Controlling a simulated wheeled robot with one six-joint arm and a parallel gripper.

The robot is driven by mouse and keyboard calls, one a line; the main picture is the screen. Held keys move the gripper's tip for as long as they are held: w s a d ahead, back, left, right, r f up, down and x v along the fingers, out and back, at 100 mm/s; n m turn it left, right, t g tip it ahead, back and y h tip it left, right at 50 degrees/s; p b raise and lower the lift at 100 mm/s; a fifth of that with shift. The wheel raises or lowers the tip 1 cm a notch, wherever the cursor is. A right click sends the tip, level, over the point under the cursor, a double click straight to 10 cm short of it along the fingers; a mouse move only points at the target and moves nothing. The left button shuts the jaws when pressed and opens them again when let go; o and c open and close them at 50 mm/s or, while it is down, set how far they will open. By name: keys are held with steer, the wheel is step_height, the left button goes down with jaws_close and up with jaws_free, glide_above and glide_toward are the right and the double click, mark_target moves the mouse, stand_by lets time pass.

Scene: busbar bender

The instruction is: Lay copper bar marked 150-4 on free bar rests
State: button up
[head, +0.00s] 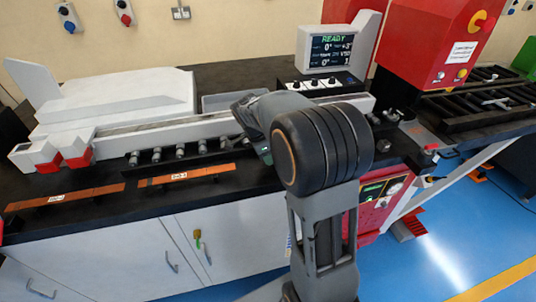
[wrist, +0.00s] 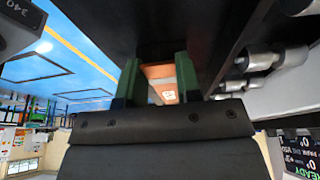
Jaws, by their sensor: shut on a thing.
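My gripper (wrist: 158,82) has its green fingers on either side of a copper bar (wrist: 157,71) and is shut on it. The bar runs away from the camera under a dark surface and carries a small white label too small to read. In the head view my arm hides the held bar and the fingertips. Two other copper bars lie at the front of the black bench, the left bar (head: 95,193) and the right bar (head: 208,172). Each has a white label that I cannot read surely. Small dark supports show under them; I cannot make out free bar rests.
A row of grey rollers (head: 180,152) runs behind the bars, along a long white beam (head: 120,141). A READY screen (head: 331,49) stands at the back. A red machine (head: 435,45) and a black roller table (head: 480,105) are on the right. White cabinets (head: 110,262) are below the bench.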

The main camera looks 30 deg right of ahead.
steer(key=shift+f+b, duration=0.5)
steer(key=shift+b, duration=0.1)
steer(key=shift+f, duration=0.1)
